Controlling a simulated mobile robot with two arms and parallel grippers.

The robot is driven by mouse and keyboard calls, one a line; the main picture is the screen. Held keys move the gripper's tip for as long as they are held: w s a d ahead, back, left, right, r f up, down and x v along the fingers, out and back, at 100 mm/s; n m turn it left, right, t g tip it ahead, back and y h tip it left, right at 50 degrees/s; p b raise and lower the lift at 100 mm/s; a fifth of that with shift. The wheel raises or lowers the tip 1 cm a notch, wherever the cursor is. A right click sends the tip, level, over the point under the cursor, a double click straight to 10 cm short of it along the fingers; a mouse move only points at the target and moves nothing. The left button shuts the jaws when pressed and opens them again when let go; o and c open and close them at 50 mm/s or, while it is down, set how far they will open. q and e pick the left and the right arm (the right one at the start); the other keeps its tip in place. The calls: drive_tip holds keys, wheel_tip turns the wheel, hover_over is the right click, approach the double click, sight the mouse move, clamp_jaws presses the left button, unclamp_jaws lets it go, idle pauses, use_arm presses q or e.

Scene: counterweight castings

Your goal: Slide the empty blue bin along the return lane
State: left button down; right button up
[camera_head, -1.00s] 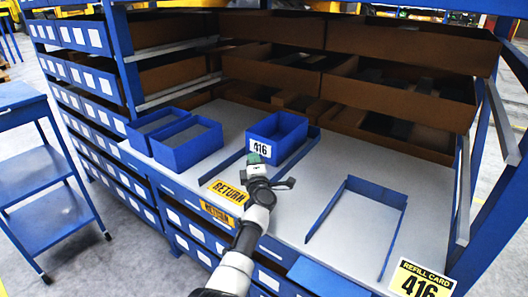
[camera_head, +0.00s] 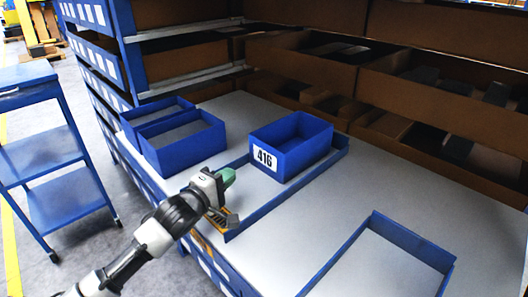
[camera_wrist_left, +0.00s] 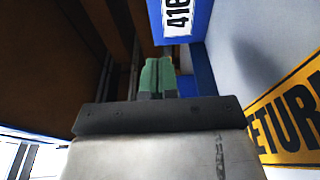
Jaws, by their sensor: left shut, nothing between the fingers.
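The empty blue bin (camera_head: 292,146) with a white 416 label stands on the grey shelf top, inside the blue-railed return lane (camera_head: 290,190). In the left wrist view the bin's labelled face (camera_wrist_left: 180,18) shows at the top. My left gripper (camera_head: 228,176) is shut and empty, with green fingertips, just left of the bin's labelled front and apart from it. The shut fingertips also show in the left wrist view (camera_wrist_left: 157,76). The yellow RETURN sign (camera_wrist_left: 290,110) lies to the right there, and my arm mostly covers it in the head view. My right gripper is not in view.
Two other blue bins (camera_head: 184,142) stand side by side at the left of the shelf. A blue three-sided frame (camera_head: 405,240) lies at the front right. Brown cartons (camera_head: 330,70) fill the racks behind. A blue cart (camera_head: 50,150) stands at the left.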

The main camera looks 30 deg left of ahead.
sight(270, 151)
use_arm(q)
drive_tip(key=shift+w+r, duration=0.25)
drive_tip(key=shift+w, duration=0.1)
drive_tip(key=w, duration=0.1)
drive_tip(key=w+p, duration=0.1)
drive_tip(key=shift+w+d+r, duration=0.1)
drive_tip(key=shift+w+d, duration=0.1)
drive_tip(key=shift+w, duration=0.2)
drive_tip(key=w, duration=0.4)
drive_tip(key=w+d+p, duration=0.1)
drive_tip(key=w, duration=0.1)
drive_tip(key=shift+w, duration=0.15)
drive_tip(key=shift+w+d+p, duration=0.2)
drive_tip(key=shift+w+d, duration=0.15)
drive_tip(key=shift+d, duration=0.2)
drive_tip(key=shift+w+d+p, duration=0.2)
drive_tip(key=shift+w+d, duration=0.1)
drive_tip(key=shift+d, duration=0.2)
drive_tip(key=shift+w+d+f, duration=0.2)
drive_tip(key=shift+w+d, duration=0.1)
drive_tip(key=shift+d, duration=0.1)
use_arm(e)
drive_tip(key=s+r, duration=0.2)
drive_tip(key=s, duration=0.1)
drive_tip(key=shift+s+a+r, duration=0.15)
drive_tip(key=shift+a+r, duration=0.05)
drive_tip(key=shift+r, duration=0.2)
